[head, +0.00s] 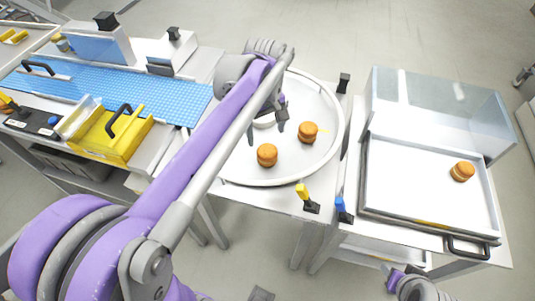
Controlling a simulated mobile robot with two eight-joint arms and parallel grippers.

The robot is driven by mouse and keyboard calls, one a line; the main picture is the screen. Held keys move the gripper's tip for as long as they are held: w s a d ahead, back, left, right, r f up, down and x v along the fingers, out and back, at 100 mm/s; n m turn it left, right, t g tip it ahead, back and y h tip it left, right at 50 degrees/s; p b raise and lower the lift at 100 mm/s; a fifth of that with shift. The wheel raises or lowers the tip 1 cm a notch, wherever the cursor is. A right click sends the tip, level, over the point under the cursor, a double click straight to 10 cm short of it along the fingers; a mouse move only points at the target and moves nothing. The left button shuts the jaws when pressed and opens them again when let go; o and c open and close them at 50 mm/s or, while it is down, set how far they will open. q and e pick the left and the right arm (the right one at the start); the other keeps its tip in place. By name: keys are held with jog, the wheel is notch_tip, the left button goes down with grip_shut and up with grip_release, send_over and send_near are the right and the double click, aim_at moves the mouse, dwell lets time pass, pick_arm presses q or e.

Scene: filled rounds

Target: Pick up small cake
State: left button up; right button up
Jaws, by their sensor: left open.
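Two small orange-brown cakes are on the round white turntable: one small cake (267,155) near its front and another small cake (308,132) to the right of it. A third small cake (462,171) sits in the white tray at the right. My arm hides part of the turntable's left side.
The round turntable (331,150) has a raised rim. The white tray (420,190) has a clear cover behind it and a black handle in front. A blue conveyor belt (150,93) and a yellow box (103,143) are at the left. Small yellow and blue posts stand at the table's front edge.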

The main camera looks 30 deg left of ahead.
aim_at(267, 150)
pick_arm(q)
notch_tip(267, 150, down, 5)
jog(key=shift+r, duration=0.15)
jog(key=shift+w+f, duration=0.15)
jog(key=shift+f, duration=1.2)
jog(key=shift+w+f, duration=0.1)
jog(key=shift+f, duration=1.25)
jog(key=c, duration=0.8)
